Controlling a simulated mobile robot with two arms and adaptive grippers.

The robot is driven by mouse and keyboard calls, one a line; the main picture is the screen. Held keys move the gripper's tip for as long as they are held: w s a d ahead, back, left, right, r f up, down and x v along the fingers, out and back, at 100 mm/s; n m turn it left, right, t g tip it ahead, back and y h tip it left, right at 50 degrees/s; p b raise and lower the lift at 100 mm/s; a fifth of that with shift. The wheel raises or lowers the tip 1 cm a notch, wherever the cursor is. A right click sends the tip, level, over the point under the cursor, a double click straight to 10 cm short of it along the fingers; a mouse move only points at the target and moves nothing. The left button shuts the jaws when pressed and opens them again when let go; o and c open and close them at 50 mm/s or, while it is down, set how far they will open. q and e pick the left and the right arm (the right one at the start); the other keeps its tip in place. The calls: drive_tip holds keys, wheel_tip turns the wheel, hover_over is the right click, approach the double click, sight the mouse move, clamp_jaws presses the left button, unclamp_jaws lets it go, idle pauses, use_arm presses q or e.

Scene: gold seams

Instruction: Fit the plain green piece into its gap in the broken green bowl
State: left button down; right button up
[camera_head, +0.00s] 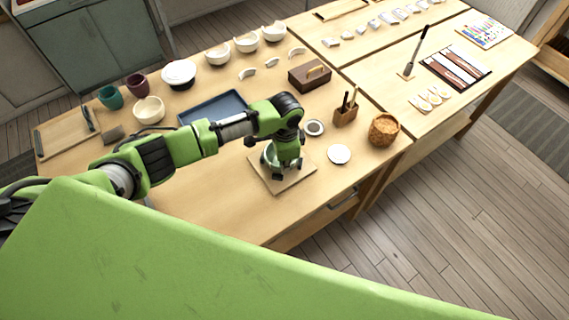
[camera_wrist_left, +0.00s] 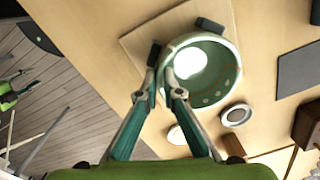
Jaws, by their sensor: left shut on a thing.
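The green bowl (camera_wrist_left: 222,62) sits on a thin wooden board (camera_wrist_left: 140,38), with a bright white patch inside it and small spots on its inner wall. In the head view the bowl (camera_head: 267,156) is mostly hidden by my left gripper (camera_head: 284,163), which points down over the board (camera_head: 283,185). In the left wrist view my left gripper (camera_wrist_left: 162,82) is shut at the bowl's near rim. The green piece is between its fingertips but barely shows, and I cannot tell whether it touches the gap's edges.
Dark blocks (camera_wrist_left: 210,25) stand on the board by the bowl. A blue tray (camera_head: 205,105), a grey-centred dish (camera_head: 315,128), a white disc (camera_head: 339,154), a brush holder (camera_head: 346,113) and a woven basket (camera_head: 383,130) are around. The table's front left is clear.

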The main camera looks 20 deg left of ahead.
use_arm(q)
drive_tip(key=c, duration=1.6)
unclamp_jaws()
drive_tip(key=shift+c, duration=0.2)
drive_tip(key=shift+r, duration=0.15)
drive_tip(key=shift+r+p, duration=0.95)
drive_tip(key=shift+p, duration=0.25)
drive_tip(key=shift+r+p, duration=0.65)
drive_tip(key=shift+r, duration=1.25)
